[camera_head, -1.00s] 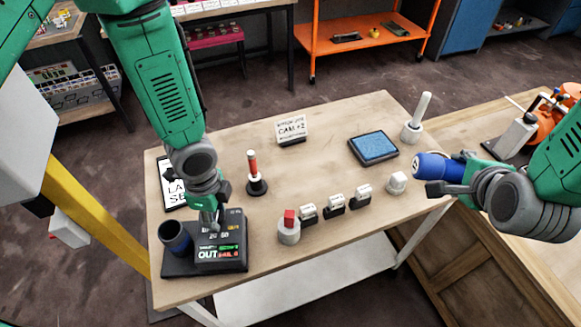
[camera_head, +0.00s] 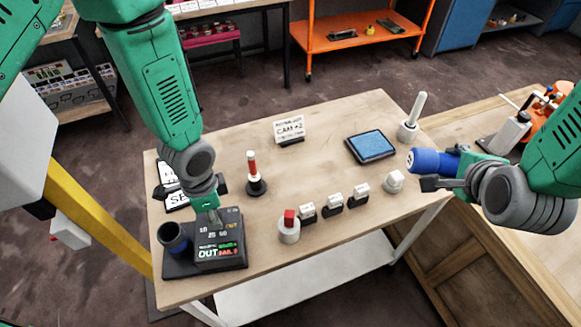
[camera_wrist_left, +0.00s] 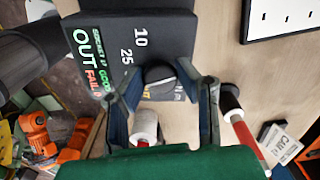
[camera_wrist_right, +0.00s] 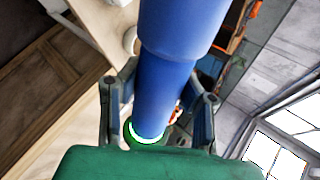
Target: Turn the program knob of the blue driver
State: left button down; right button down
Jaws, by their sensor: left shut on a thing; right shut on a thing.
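The blue driver (camera_head: 430,162) is held in my right gripper (camera_head: 446,172), above the right end of the table; its blue body fills the middle of the right wrist view (camera_wrist_right: 167,75). A black tester box (camera_head: 219,254) with a lit screen reading OUT and FAIL stands at the table's front left. Its dark round knob (camera_wrist_left: 160,77) sits beside the printed numbers 10 and 25. My left gripper (camera_wrist_left: 161,88) is shut on the knob, one finger on each side. In the head view, my left gripper (camera_head: 210,206) comes down onto the box and mostly hides the knob.
A dark cup (camera_head: 174,238) stands at the box's left. A red-and-white post (camera_head: 252,175), a red-topped cylinder (camera_head: 289,228), small labelled blocks (camera_head: 332,202), a blue pad (camera_head: 372,146) and a sign (camera_head: 290,129) stand on the table. The table's middle is clear.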

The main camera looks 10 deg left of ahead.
pick_arm(q)
jog(key=shift+w+a+r, duration=0.1)
jog(key=shift+w+a, duration=0.1)
jog(key=shift+a, duration=0.05)
pick_arm(e)
jog(key=shift+a+r, duration=0.2)
jog(key=shift+a, duration=0.05)
pick_arm(q)
jog(key=c, duration=1.2)
grip_release()
jog(key=shift+s, duration=0.1)
jog(key=shift+d, duration=0.1)
jog(key=shift+r, duration=0.2)
pick_arm(e)
jog(key=shift+d, duration=0.1)
pick_arm(q)
notch_tip(320, 180, up, 12)
jog(key=shift+f, duration=0.25)
